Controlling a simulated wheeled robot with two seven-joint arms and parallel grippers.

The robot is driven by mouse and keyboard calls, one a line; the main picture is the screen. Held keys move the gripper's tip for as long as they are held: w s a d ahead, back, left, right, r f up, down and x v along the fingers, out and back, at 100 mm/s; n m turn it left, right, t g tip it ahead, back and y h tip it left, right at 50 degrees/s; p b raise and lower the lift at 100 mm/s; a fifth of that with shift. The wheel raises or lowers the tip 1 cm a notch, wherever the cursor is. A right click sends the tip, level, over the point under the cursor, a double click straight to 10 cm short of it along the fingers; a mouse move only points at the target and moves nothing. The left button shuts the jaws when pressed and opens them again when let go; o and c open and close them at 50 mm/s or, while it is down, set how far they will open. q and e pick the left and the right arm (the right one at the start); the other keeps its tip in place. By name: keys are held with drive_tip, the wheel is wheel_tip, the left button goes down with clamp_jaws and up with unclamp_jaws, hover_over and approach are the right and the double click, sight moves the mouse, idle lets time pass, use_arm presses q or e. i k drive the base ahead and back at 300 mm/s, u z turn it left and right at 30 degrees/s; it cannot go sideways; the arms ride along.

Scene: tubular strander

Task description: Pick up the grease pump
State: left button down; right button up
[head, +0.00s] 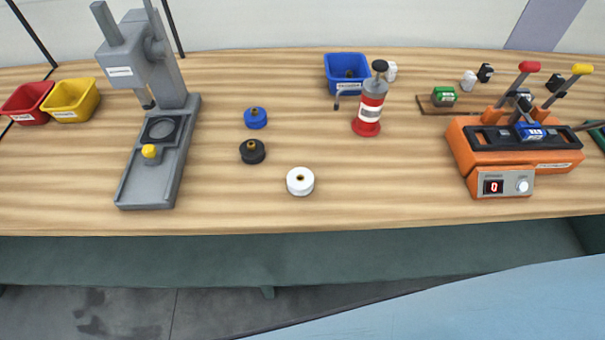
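The grease pump (370,103) looks like the upright red, white and grey cylinder with a black knob on top and a thin spout to its left. It stands on the wooden table, just in front of the blue bin. Nothing is holding it. Neither of my grippers shows in the head view.
White (300,182), black (252,152) and blue (255,118) spools lie left of the pump. A grey press (160,130) stands further left, beside yellow (71,99) and red (27,103) bins. The blue bin (347,70) is behind. An orange lever device (515,150) stands right. The front middle is clear.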

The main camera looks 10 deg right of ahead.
sight(367, 124)
drive_tip(key=u, duration=1.4)
drive_tip(key=k, duration=1.1)
drive_tip(key=z, duration=1.4)
drive_tip(key=i, duration=0.35)
drive_tip(key=u, duration=0.15)
